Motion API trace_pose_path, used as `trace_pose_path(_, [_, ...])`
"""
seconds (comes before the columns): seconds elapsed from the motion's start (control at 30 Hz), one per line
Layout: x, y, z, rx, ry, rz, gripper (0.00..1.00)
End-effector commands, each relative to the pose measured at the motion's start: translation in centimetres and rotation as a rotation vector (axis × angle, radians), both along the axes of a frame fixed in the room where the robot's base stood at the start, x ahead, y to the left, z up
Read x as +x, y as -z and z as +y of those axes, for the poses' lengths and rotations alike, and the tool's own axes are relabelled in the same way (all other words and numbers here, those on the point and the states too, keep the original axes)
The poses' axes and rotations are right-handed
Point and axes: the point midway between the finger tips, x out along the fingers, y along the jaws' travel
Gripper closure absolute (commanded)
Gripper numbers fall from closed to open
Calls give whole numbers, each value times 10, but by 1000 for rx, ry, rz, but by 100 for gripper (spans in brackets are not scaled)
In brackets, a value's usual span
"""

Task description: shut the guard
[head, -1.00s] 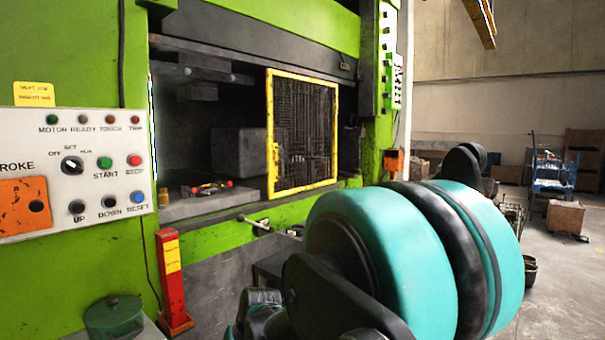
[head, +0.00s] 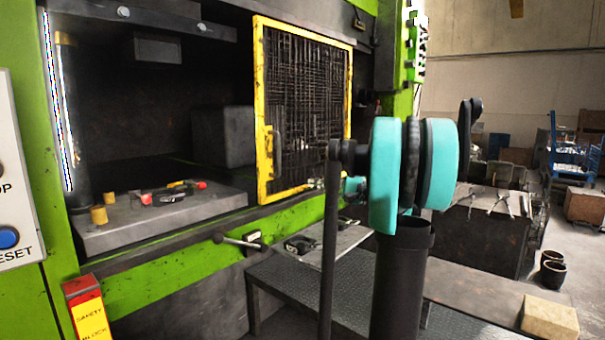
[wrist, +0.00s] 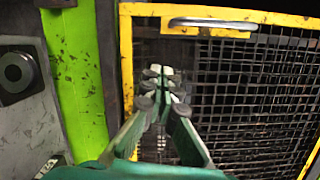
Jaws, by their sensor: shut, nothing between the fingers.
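The guard (head: 303,108) is a yellow-framed wire mesh panel across the right part of the press opening. The opening to its left is uncovered. A handle (head: 277,155) stands on its left frame bar. In the wrist view the guard (wrist: 240,90) fills the middle and right, with the grey bar handle (wrist: 213,23) at the top. My gripper (wrist: 160,76) is shut and empty, in front of the mesh near a frame corner and apart from the handle. In the head view my gripper (head: 322,184) is small by the guard's lower right; whether it touches the mesh is unclear.
A lever (head: 240,242) sticks out below the opening. A dark bench (head: 300,290) stands in front.

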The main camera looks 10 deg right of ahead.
Motion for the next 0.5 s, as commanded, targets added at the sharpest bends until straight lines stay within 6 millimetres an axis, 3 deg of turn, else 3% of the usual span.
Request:
trace_pose_path(0.17, [7,-7,0,23,2,-10,100])
trace_pose_path(0.5, [43,-9,47,20,1,-8,100])
